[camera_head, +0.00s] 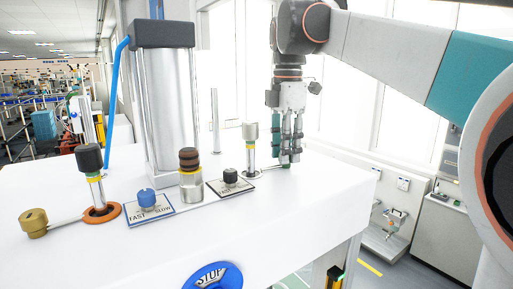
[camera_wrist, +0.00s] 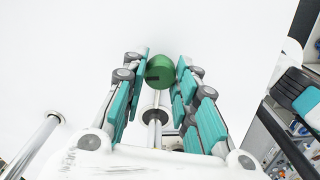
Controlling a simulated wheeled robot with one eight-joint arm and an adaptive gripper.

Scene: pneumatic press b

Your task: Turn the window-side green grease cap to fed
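The green grease cap (camera_wrist: 160,71) shows in the wrist view as a round dark-green knob on the end of a metal stem (camera_wrist: 155,112). My gripper (camera_wrist: 160,66) is open, with one teal-padded finger on each side of the cap and narrow gaps between. I see no clear contact. In the head view my gripper (camera_head: 288,158) points down at the window-side end of the white press table (camera_head: 330,190), beside a post with a pale cap (camera_head: 250,132). The green cap is mostly hidden behind the fingers there. The cap's current setting cannot be read.
A brass cap (camera_head: 34,222), a black-topped post (camera_head: 90,158), a blue dial (camera_head: 147,197), a brown-topped post (camera_head: 190,165) and a black dial (camera_head: 231,176) stand on the table. The press cylinder (camera_head: 168,100) rises behind.

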